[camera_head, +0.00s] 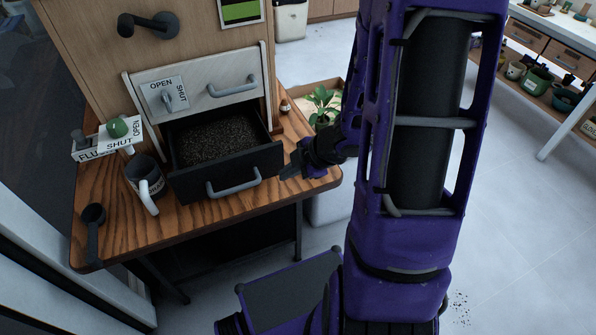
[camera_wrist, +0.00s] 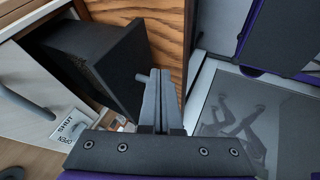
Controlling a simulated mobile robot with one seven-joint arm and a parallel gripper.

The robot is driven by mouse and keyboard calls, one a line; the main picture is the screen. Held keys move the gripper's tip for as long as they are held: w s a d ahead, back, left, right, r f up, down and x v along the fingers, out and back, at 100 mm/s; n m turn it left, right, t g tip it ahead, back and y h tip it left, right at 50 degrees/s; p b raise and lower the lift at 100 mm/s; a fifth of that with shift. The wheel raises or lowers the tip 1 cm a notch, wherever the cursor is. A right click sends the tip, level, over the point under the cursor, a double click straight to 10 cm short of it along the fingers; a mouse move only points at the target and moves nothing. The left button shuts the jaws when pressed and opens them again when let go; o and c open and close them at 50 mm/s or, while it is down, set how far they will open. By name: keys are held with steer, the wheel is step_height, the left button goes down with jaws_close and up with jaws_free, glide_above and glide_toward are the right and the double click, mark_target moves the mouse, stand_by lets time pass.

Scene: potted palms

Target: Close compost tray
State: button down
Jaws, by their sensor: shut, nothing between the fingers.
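The compost tray (camera_head: 228,168) is a black drawer pulled out of the wooden cabinet, with dark compost in it. Its front carries a grey bar handle (camera_head: 234,186). My gripper (camera_head: 287,172) is shut and empty, just right of the tray's front right corner. I cannot tell whether it touches the tray. In the wrist view my shut fingers (camera_wrist: 158,88) point over the wooden top, with the black tray (camera_wrist: 95,60) to their left.
A white panel with a handle (camera_head: 232,88) and an OPEN/SHUT latch (camera_head: 170,97) sits above the tray. A mug (camera_head: 146,178), a black scoop (camera_head: 93,220) and a FLUSH valve sign (camera_head: 108,142) are on the left. A potted plant (camera_head: 322,103) stands behind my gripper.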

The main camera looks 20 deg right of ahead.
mark_target(267, 169)
steer(key=w, duration=0.1)
steer(key=w+f, duration=0.1)
steer(key=w, duration=0.3)
steer(key=shift+a+f, duration=0.2)
steer(key=shift+a, duration=0.15)
